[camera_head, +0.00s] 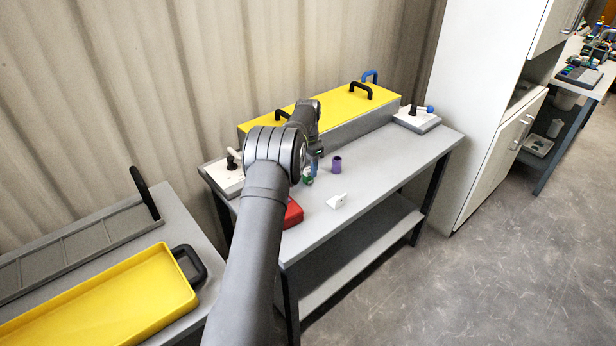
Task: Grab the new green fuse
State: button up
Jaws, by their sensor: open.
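A small green piece (308,177), which looks like the green fuse, stands on the grey workbench (385,158), close to the right side of my arm. It is small and partly hidden, so its exact shape is unclear. My gripper (319,152) shows only in part beyond my arm's joint, above and slightly right of the green piece. It is open, with nothing visible between its fingers. I cannot tell its exact height above the bench.
A blue piece (315,165) and a purple cup (337,165) stand near the green piece. A white block (337,201) and a red box (293,213) lie in front. White switch boxes (417,120) stand at both ends.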

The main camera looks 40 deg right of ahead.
aim_at(308, 170)
notch_tip(308, 170, down, 4)
jog(key=shift+f, duration=0.15)
grip_shut()
dwell(0.3)
